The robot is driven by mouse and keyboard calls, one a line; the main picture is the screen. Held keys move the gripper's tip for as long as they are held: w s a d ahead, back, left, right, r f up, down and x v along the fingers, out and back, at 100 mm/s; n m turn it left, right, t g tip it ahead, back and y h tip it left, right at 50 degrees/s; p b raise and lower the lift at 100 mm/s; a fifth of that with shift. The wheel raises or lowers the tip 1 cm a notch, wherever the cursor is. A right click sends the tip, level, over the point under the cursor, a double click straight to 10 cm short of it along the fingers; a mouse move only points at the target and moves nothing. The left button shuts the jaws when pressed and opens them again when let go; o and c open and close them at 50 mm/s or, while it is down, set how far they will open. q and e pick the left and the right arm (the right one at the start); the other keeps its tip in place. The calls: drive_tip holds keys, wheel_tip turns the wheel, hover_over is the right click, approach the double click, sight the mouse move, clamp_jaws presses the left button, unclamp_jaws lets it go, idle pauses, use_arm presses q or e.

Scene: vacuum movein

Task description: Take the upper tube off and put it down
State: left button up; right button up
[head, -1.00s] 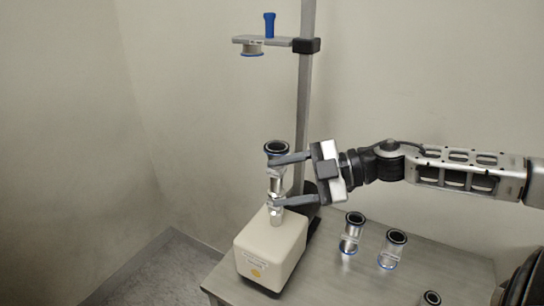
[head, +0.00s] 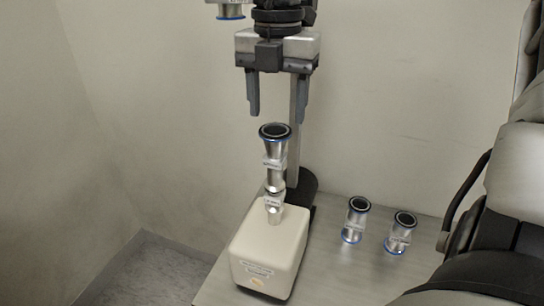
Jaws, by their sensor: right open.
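The upper tube (head: 275,153) is a silver metal tube with a blue-edged black rim on top. It stands upright in a stack on a lower silver fitting (head: 274,207), which rises from the cream box (head: 268,252). My right gripper (head: 269,112) points straight down above the tube, with its two dark fingers apart and nothing between them. The fingertips are a little above the rim and apart from it. My left gripper is not in the head view.
Two loose silver tubes (head: 355,219) (head: 400,232) stand on the grey table (head: 335,270) to the right. A metal post (head: 297,130) rises behind the stack from a dark base. A clamped fitting (head: 230,10) shows at the top edge.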

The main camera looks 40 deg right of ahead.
sight(275, 153)
wheel_tip(275, 153, down, 10)
drive_tip(key=shift+w+r+p, duration=0.1)
drive_tip(key=shift+p, duration=0.35)
drive_tip(key=c, duration=0.7)
